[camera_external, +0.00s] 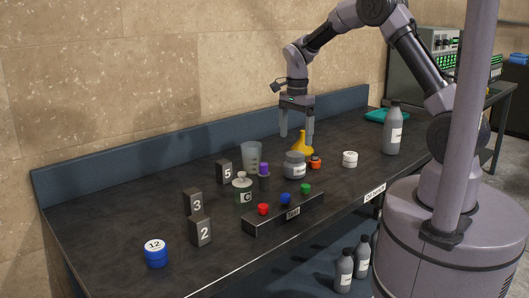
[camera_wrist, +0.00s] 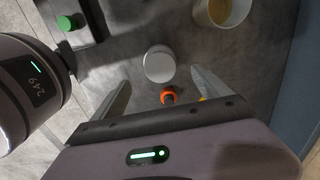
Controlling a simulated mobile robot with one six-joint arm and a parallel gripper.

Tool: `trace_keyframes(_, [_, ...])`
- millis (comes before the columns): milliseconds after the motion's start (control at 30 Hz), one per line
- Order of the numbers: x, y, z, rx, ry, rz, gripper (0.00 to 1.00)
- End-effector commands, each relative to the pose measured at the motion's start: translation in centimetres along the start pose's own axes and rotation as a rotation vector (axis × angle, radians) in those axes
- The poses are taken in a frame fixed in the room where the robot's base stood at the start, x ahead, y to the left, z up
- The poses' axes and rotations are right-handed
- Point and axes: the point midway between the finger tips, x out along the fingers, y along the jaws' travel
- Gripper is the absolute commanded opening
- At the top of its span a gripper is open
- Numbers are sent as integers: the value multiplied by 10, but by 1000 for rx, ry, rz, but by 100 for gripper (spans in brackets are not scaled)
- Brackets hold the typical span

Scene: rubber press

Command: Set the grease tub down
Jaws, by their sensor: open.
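A squat grey tub (camera_external: 294,167) with a white label, most likely the grease tub, stands upright on the dark bench. In the wrist view, its round pale lid (camera_wrist: 159,63) shows just beyond the fingertips. My gripper (camera_external: 297,139) points down above and behind it, fingers apart. In the wrist view, the open jaws (camera_wrist: 160,80) hold nothing, and the tub looks free of both fingers.
An orange-red item (camera_external: 315,162) and a yellow funnel (camera_external: 302,144) stand close beside the tub. A beaker (camera_external: 251,155), a purple-capped bottle (camera_external: 264,178) and a button box (camera_external: 283,214) are near. A white tub (camera_external: 350,159) and grey bottle (camera_external: 392,132) stand right.

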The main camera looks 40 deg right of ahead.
Motion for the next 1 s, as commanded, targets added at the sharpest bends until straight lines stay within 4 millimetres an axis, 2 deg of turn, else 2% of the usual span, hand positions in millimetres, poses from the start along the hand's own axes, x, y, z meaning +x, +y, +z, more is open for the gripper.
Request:
trace_keyframes(133, [-27,6,3,-38,-5,-22,87])
trace_keyframes(167, [-40,12,5,-71,-9,-38,87])
trace_keyframes(233, [-79,37,14,-193,-17,-98,87])
trace_keyframes(267, [-97,53,18,-262,-20,-130,87])
trace_keyframes(300, [-122,77,25,-361,-20,-178,87])
trace_keyframes(333, [-137,97,30,-439,-15,-216,87])
trace_keyframes(400, [-165,147,41,-623,3,-306,87])
trace_keyframes(433, [-172,168,46,-701,16,-342,87])
trace_keyframes(500, [-179,212,54,-864,53,-423,87])
trace_keyframes(600, [-175,257,62,-1040,109,-504,87])
trace_keyframes(633, [-173,266,64,-1075,121,-521,87])
trace_keyframes(700, [-168,278,66,-1133,144,-546,87])
trace_keyframes(767, [-166,283,67,-1157,154,-556,87])
trace_keyframes(1000, [-165,284,68,-1162,155,-556,87])
